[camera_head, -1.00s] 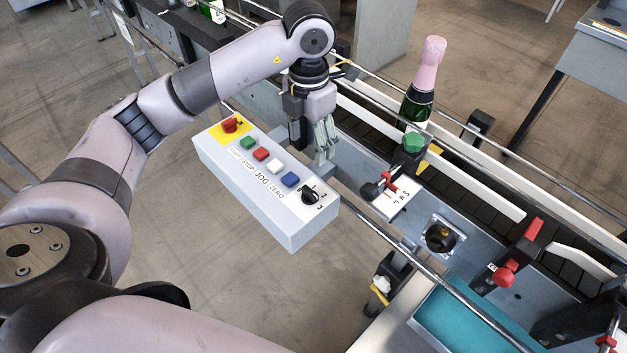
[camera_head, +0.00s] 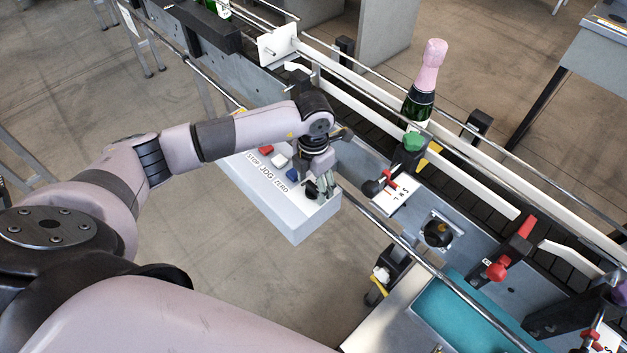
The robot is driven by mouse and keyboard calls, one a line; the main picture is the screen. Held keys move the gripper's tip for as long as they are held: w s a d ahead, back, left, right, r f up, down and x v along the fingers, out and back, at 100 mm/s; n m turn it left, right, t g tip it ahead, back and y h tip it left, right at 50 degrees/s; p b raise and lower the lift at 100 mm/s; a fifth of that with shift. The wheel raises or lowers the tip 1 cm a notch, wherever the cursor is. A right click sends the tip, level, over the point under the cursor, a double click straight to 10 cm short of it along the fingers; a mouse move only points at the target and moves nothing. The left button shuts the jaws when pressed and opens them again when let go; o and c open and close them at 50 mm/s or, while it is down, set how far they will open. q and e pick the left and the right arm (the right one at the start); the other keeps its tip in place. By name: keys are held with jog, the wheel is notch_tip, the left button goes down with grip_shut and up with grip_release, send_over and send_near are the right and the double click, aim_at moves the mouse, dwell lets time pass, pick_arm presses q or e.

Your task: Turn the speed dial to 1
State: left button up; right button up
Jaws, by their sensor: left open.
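The speed dial (camera_head: 311,190) is a black knob at the right end of the white control box (camera_head: 295,222). My left gripper (camera_head: 322,192) points down right over the dial and partly covers it. Its fingers are open around or just beside the dial; I cannot tell whether they touch it. The number marks by the dial are mostly hidden, so its setting is unclear. The blue button (camera_head: 291,175), white button (camera_head: 279,161) and red button (camera_head: 266,149) show beside my arm. My right gripper is not in view.
A conveyor with metal guide rails (camera_head: 440,272) runs behind the box. A foil-topped bottle (camera_head: 421,90) stands on it. Open floor lies in front.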

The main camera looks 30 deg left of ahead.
pick_arm(q)
jog(key=c, duration=1.2)
jog(key=shift+o, duration=0.2)
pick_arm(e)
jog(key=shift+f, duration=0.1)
